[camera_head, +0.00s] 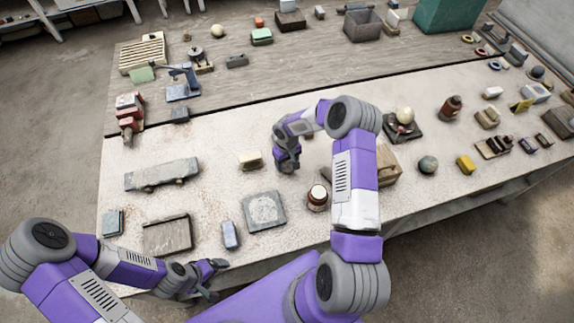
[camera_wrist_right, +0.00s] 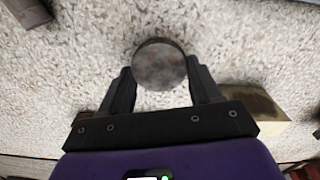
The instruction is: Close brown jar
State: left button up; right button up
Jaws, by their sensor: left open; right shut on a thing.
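A brown jar (camera_head: 317,198) with a pale label stands upright on the near table, right of the middle; whether its top is open is too small to tell. My right gripper (camera_head: 287,163) is behind and left of this jar, pointing down over the table. In the right wrist view, my right gripper (camera_wrist_right: 160,80) is shut on a round, grey-brown lid-like disc (camera_wrist_right: 160,63), seen from above. The disc is hidden by the gripper in the head view. My left gripper (camera_head: 208,277) is open and empty at the table's front edge, far from the jar.
A cream block (camera_head: 250,159) lies just left of my right gripper. A stone slab (camera_head: 263,211) lies left of the jar, and a wooden box (camera_head: 387,166) stands to its right, partly behind my right arm. Another brown bottle (camera_head: 451,107) stands further right.

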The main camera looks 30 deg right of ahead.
aim_at(287, 165)
pick_arm(q)
jog(key=shift+f, duration=0.2)
pick_arm(e)
notch_tip(287, 165, up, 16)
pick_arm(q)
jog(key=shift+s+f, duration=0.1)
pick_arm(e)
jog(key=shift+s+f, duration=0.1)
dwell(0.3)
